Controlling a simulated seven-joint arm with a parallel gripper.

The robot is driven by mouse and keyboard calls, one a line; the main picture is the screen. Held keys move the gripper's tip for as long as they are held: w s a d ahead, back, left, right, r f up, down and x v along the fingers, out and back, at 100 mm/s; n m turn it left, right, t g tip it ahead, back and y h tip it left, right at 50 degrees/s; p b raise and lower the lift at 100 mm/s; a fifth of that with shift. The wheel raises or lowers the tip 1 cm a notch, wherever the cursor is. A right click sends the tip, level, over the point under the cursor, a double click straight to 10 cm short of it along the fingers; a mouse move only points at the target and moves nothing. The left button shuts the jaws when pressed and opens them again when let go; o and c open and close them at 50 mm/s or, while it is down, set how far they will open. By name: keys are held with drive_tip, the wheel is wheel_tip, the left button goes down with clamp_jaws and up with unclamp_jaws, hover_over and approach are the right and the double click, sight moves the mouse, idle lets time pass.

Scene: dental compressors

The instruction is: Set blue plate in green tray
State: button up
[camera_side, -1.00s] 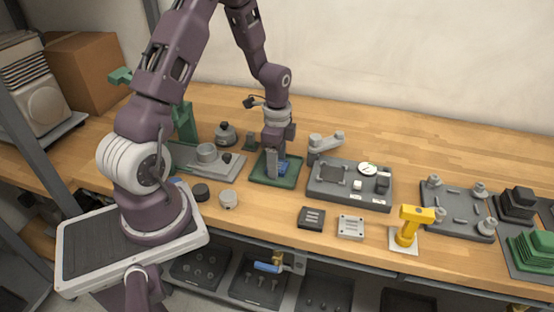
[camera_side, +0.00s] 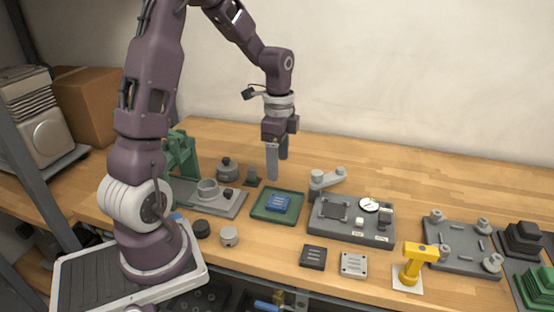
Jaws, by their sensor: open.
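The blue plate (camera_side: 278,203) lies in the green tray (camera_side: 262,214), near the middle of its floor, with slots showing on its top. The tray sits flat on the wooden bench. My gripper (camera_side: 278,168) is open and empty, above and behind the tray, with its fingers pointing down and clear of the plate.
A grey fixture with a round cup (camera_side: 208,190) stands left of the tray. A grey gauge station (camera_side: 350,220) stands right of it. A black block (camera_side: 313,257), a pale block (camera_side: 354,264) and a yellow tool (camera_side: 415,264) are along the front. Bare bench lies behind.

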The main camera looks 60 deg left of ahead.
drive_tip(key=s+d+r+n+t+y, duration=0.1)
drive_tip(key=s+d+r+n+t, duration=0.2)
drive_tip(key=d+r, duration=0.6)
drive_tip(key=s+d+r+n+t, duration=0.1)
drive_tip(key=s+d+n, duration=0.1)
drive_tip(key=s, duration=0.2)
drive_tip(key=s+d+r+n, duration=0.2)
drive_tip(key=s+d, duration=0.1)
drive_tip(key=s, duration=0.2)
drive_tip(key=s+d+r+n+t+h, duration=0.1)
drive_tip(key=s+d+r+n, duration=0.1)
drive_tip(key=s, duration=0.3)
drive_tip(key=shift+d+t, duration=0.3)
drive_tip(key=shift+d, duration=0.25)
